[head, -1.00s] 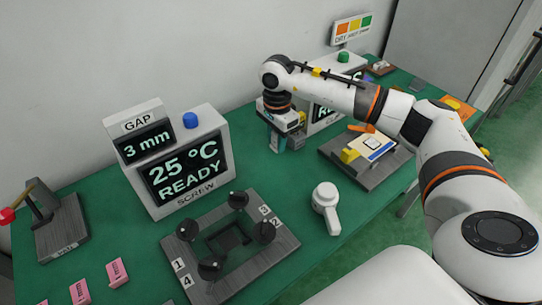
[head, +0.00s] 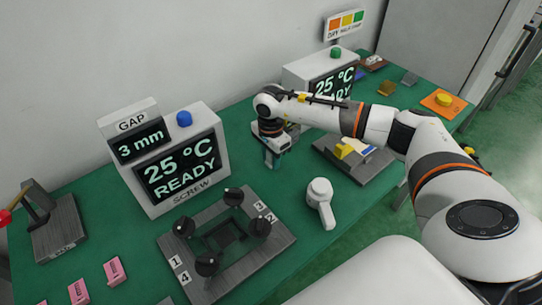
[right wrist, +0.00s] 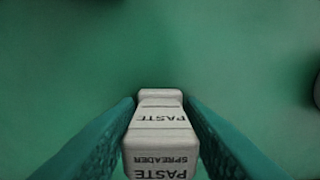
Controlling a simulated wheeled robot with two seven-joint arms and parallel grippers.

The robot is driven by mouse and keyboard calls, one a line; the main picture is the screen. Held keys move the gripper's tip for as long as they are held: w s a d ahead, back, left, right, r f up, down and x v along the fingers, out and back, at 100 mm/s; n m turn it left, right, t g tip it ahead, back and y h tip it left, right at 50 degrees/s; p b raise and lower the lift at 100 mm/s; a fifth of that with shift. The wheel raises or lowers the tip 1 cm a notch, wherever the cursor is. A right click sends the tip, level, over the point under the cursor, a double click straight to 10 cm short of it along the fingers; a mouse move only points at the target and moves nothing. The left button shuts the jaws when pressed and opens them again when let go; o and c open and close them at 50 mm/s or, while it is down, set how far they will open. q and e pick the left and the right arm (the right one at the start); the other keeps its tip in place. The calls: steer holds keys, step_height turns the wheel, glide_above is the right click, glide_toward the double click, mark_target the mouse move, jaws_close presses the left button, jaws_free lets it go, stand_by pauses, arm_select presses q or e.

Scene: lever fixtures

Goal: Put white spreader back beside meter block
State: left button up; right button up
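The white spreader (right wrist: 160,143), marked PASTE SPREADER, sits between the two teal fingers of my right gripper (right wrist: 159,108) in the right wrist view. The fingers press on both its sides. In the head view my right gripper (head: 271,160) points down over the green table, right of the display block marked SCREW (head: 178,165). The spreader is too small to make out there. A second display block (head: 318,72) stands behind my right arm, partly hidden. I cannot tell which block is the meter block. My left gripper is not in view.
A dark plate with several black knobs (head: 225,243) and a white handled tool (head: 320,203) are in front. A grey fixture with a yellow block (head: 345,152) lies right of the gripper. A lever fixture (head: 55,228) and pink blocks (head: 78,290) are at left.

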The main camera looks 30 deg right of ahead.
steer(key=shift+o, duration=1.3)
steer(key=shift+r, duration=0.2)
step_height(320, 180, up, 12)
steer(key=shift+b, duration=0.7)
